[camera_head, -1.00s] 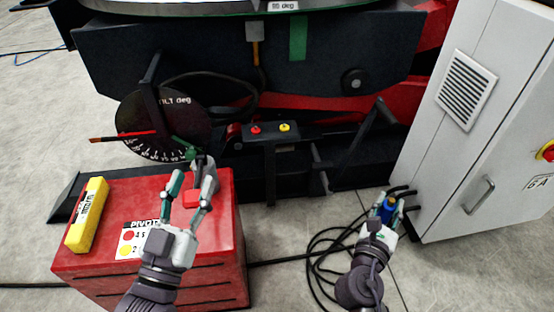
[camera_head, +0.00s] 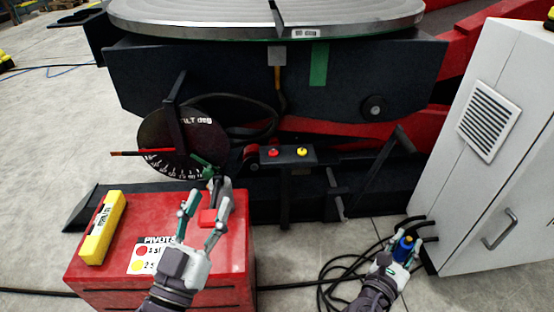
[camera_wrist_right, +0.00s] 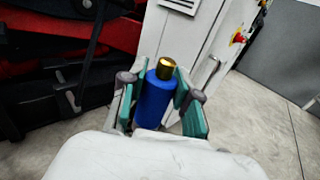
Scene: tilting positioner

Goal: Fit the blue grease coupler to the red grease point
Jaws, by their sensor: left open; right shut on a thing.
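The blue grease coupler (camera_head: 403,249) has a brass-coloured tip, seen in the right wrist view (camera_wrist_right: 156,98). My right gripper (camera_head: 405,253) is shut on it, at the lower right by the grey cabinet. The red grease point (camera_head: 273,152) sits on a dark bracket (camera_head: 286,158) in front of the positioner, beside a yellow point (camera_head: 302,151). The coupler is well apart from it, lower and to the right. My left gripper (camera_head: 203,212) is open above the red box, its fingers around or beside a red and dark handle-like part (camera_head: 208,216); contact is unclear.
The red box (camera_head: 90,262) bears a yellow level-like block (camera_head: 102,228) and a pivot label card (camera_head: 150,254). A round tilt dial (camera_head: 160,135) with a red pointer stands behind. Black hoses (camera_head: 340,265) lie near the grey cabinet (camera_head: 465,190). Dark levers (camera_head: 385,165) stand right of the bracket.

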